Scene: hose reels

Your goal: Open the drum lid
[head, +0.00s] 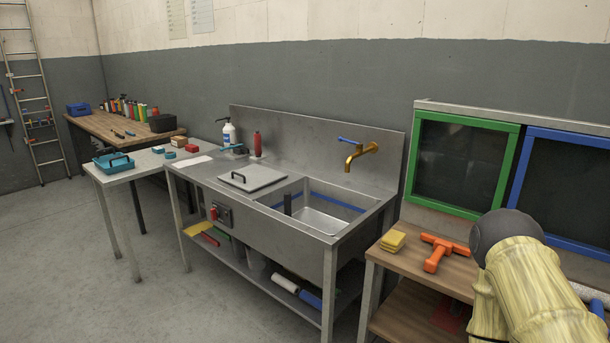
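No drum can be made out in the head view. The only lid-like thing is a flat grey square cover (254,178) with a dark handle, lying on the steel sink bench beside the open basin. I cannot tell whether it has anything to do with a drum. Part of my arm, in a pale yellow sleeve with a dark grey rounded end, shows at the lower right. My gripper is not in view.
The steel sink bench (270,219) has a brass tap (359,154). To its right, a wooden bench (445,273) holds an orange tool (440,250) and yellow sponges (392,241), below green-framed (462,210) and blue-framed (525,170) panels. The floor at the left front (80,290) is clear.

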